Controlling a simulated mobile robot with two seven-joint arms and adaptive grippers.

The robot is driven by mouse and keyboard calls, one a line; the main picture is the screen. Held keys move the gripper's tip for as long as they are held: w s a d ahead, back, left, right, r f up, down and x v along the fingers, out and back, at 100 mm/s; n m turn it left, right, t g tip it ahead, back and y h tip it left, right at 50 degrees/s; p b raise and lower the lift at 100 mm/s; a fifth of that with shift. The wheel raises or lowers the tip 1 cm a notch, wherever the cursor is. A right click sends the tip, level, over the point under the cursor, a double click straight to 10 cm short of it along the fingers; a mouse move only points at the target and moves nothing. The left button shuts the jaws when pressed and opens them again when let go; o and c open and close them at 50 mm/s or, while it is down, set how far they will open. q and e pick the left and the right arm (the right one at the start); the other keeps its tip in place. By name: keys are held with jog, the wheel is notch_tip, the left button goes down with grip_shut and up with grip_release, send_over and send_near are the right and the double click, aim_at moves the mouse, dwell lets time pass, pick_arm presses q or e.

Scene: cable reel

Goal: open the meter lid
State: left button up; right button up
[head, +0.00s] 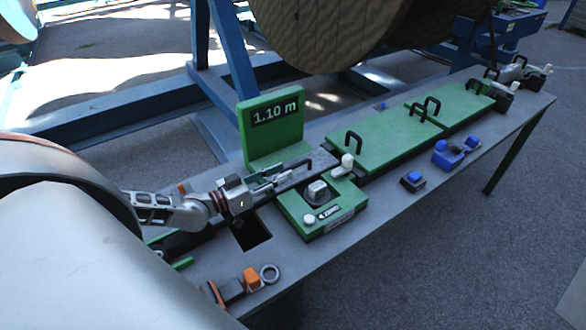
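The green meter (338,217) stands on the grey bench, with a grey knob (317,191), a white button and a small white-topped lever on it. Behind the knob lies a long dark grey plate (315,172) with a black handle (297,164); it looks like the meter lid and lies flat. A green display (270,145) reading "1.10 m" stands behind it. My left gripper (279,178) reaches in from the left, with its fingertips close to the plate's left end and the handle. Contact and finger gap are too small to tell. My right gripper is not in view.
Green covers (375,137) with black handles run right along the bench (405,200). Blue parts (447,154) lie near its front edge. A large reel (330,25) stands behind.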

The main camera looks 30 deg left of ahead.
aim_at(293, 167)
pick_arm(q)
jog(key=shift+x, duration=2.65)
jog(key=shift+a, duration=0.1)
jog(key=shift+c, duration=0.2)
grip_shut()
